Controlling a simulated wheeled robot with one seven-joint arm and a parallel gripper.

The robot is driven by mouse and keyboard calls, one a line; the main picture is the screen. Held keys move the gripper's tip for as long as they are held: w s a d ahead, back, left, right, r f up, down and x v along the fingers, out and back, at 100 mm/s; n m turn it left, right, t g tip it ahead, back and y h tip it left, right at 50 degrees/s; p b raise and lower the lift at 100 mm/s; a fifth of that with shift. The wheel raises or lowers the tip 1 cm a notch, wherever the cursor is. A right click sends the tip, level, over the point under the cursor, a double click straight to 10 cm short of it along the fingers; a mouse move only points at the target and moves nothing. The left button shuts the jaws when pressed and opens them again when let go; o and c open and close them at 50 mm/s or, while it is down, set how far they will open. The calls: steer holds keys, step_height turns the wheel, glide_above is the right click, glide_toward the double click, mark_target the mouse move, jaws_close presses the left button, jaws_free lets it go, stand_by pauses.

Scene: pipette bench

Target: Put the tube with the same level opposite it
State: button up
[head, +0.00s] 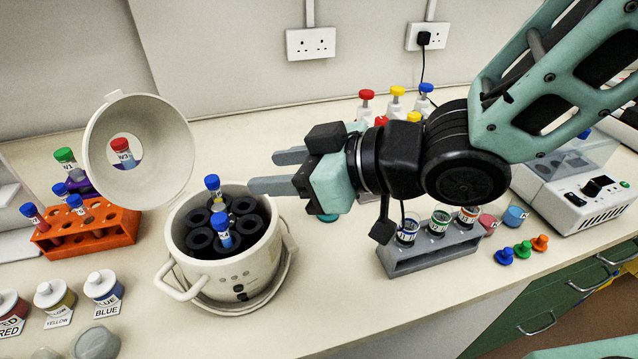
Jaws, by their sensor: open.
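The centrifuge (262,262) stands open, with its round lid (172,135) tipped up at the back left. Its dark rotor (248,226) holds two blue-capped tubes. One blue-capped tube (214,188) is toward the back and the other (222,228) toward the front, roughly across from it. Their liquid levels are too small to compare. My gripper (262,171) is open and empty, just right of the back tube and above the rotor's rear rim. An orange rack (112,238) at left holds several tubes, with green and blue caps. A red-capped tube (122,153) shows through the lid's hole.
Labelled colour jars (104,288) stand at front left. A grey rack (436,254) with bottles is right of the centrifuge, near loose coloured caps (522,249). A white device (588,195) is far right. The bench front between centrifuge and grey rack is clear.

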steer(key=shift+b+v, duration=2.65)
steer(key=shift+b, duration=0.15)
